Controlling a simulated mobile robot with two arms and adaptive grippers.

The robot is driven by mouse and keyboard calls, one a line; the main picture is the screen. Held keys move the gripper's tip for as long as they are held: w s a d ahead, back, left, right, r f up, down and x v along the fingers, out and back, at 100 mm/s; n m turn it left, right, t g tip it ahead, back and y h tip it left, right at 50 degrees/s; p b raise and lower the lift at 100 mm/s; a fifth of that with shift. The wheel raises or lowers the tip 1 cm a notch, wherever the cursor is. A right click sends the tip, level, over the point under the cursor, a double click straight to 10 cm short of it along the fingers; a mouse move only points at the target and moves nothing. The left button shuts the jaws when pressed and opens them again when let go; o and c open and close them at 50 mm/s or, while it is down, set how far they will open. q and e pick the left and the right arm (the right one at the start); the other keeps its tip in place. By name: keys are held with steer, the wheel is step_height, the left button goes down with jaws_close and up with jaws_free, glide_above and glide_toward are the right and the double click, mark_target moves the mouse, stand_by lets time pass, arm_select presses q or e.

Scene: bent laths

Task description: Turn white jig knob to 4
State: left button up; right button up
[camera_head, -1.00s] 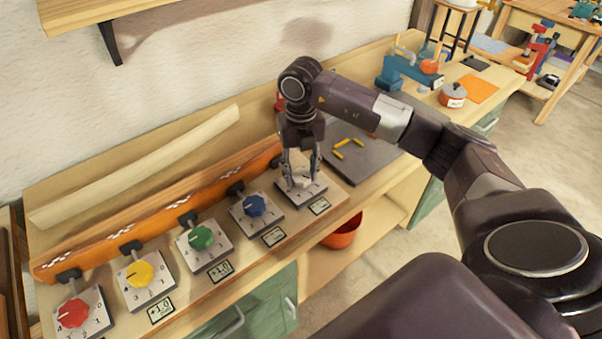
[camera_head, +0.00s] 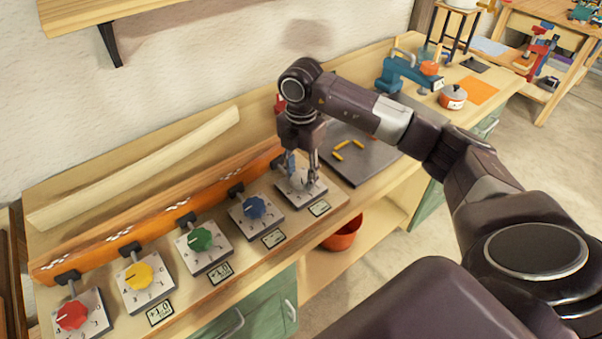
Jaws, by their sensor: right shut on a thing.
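The white jig knob (camera_head: 300,178) sits on a grey dial plate (camera_head: 311,194) at the right end of the row of jig dials. My right gripper (camera_head: 301,175) points down over that plate and is shut on the white knob. The fingers cover most of the knob, and I cannot read its pointer or the number it faces. My left gripper is not in the view.
Blue (camera_head: 255,207), green (camera_head: 200,239), yellow (camera_head: 139,276) and red (camera_head: 73,315) knobs line the bench to the left, before an orange rail (camera_head: 150,222). A dark mat (camera_head: 358,167) lies just right. A pale bent lath (camera_head: 140,165) lies behind.

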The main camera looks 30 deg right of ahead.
mark_target(301, 176)
steer(key=m, duration=0.5)
steer(key=shift+w+r+m+p, duration=0.1)
steer(key=shift+r+m+p, duration=0.1)
steer(key=shift+m+p, duration=0.15)
steer(key=m+p, duration=0.1)
steer(key=m, duration=0.5)
steer(key=shift+d, duration=0.1)
steer(key=shift+m, duration=0.25)
steer(key=o, duration=1.1)
steer(key=shift+f, duration=0.1)
steer(key=shift+o, duration=0.2)
step_height(301, 176, up, 12)
